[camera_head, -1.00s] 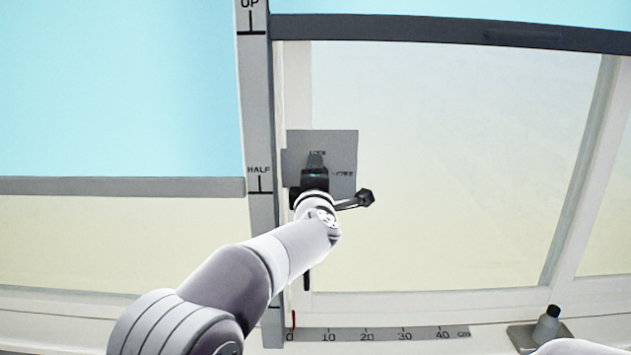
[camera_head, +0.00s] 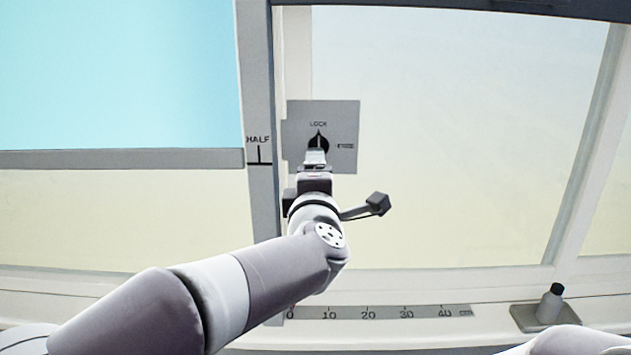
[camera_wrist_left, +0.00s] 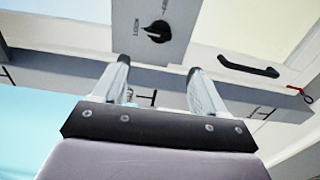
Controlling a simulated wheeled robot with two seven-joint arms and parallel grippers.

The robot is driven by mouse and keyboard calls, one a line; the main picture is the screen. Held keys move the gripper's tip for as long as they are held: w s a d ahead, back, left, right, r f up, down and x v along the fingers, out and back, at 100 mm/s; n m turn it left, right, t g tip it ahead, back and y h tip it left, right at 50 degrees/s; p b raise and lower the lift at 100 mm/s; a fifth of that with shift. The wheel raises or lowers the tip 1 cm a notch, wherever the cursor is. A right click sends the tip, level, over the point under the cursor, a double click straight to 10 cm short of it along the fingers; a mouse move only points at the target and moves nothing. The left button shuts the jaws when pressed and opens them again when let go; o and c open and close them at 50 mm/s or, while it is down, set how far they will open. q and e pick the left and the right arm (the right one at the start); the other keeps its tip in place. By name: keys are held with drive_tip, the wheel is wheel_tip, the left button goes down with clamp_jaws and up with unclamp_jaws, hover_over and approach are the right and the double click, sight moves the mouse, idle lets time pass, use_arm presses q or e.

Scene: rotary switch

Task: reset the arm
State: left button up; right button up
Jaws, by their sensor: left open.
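A black rotary knob (camera_head: 318,142) sits on a grey plate (camera_head: 343,120) on the window frame. Its pointer is up toward the word LOCK; another label is at the right of the plate. My left gripper (camera_head: 316,157) is just below the knob in the head view, its fingers partly overlapping the knob's lower edge. In the left wrist view the knob (camera_wrist_left: 157,32) stands beyond the fingertips, apart from them. The left gripper (camera_wrist_left: 160,68) is open, with nothing between its fingers. My right gripper is not in view.
A vertical strip marked HALF (camera_head: 258,150) runs left of the plate. A ruler (camera_head: 385,312) lies along the sill below. A small dark-capped post (camera_head: 551,303) on a base stands at lower right. A black handle (camera_wrist_left: 248,67) shows in the wrist view.

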use_arm(q)
drive_tip(key=s+d+f+m+g+h, duration=0.2)
drive_tip(key=s+f+m+g+h, duration=0.15)
drive_tip(key=f+m, duration=0.4)
drive_tip(key=s+d+f+m+g+h, duration=0.2)
drive_tip(key=s+f+m+g, duration=0.15)
drive_tip(key=f+m, duration=0.45)
drive_tip(key=s+a+f+m+g+y+p, duration=0.1)
drive_tip(key=s+a+f+g, duration=0.3)
drive_tip(key=s+a+f, duration=0.4)
drive_tip(key=s+a+f+m+g+y+p, duration=0.2)
drive_tip(key=s+a+f+g+y, duration=0.2)
drive_tip(key=s+a+f, duration=0.4)
drive_tip(key=s+a+g, duration=0.1)
drive_tip(key=s+a, duration=0.1)
drive_tip(key=a, duration=0.4)
drive_tip(key=shift+s+g, duration=0.15)
drive_tip(key=shift+g, duration=0.15)
drive_tip(key=shift+d+y, duration=0.1)
drive_tip(key=shift+y, duration=0.15)
